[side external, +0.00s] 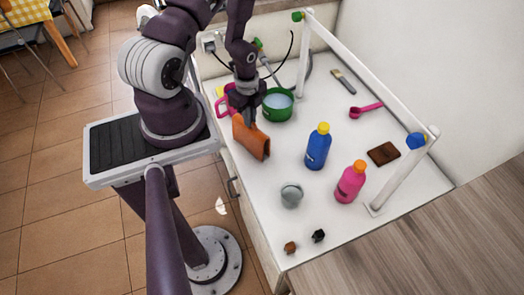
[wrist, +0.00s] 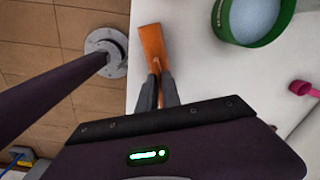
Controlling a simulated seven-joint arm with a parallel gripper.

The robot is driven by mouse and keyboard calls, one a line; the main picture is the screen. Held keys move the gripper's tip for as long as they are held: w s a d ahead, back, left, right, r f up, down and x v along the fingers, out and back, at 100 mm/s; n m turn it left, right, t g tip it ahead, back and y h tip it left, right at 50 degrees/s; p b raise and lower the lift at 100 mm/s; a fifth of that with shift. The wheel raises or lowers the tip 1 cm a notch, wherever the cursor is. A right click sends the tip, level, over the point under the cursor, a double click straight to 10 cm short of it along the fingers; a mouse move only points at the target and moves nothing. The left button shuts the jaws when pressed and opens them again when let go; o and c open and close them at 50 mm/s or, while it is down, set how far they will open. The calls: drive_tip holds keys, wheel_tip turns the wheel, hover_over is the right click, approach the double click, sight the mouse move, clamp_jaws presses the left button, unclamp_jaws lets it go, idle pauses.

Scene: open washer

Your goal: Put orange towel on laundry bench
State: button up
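The orange towel (side external: 251,139) is a folded, upright piece over the near left edge of the white laundry bench (side external: 328,203). My gripper (side external: 246,112) points down at the towel's upper edge, its fingers closed on it. In the wrist view the two fingers (wrist: 161,84) come together on the end of the orange towel (wrist: 152,44). The bench (wrist: 200,70) lies to the right of it there. I cannot tell whether the towel's lower edge touches the bench top.
Just behind my gripper are a green bucket (side external: 277,104) of water and a pink container (side external: 222,103). A blue bottle (side external: 318,147), a pink bottle (side external: 350,182) and a grey cup (side external: 291,195) stand right of the towel. A white rail (side external: 372,75) runs along the back.

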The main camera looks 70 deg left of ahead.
drive_tip(key=o, duration=0.6)
drive_tip(key=c, duration=0.4)
wheel_tip(320, 180, up, 9)
drive_tip(key=shift+s+r, duration=0.1)
drive_tip(key=shift+s, duration=0.05)
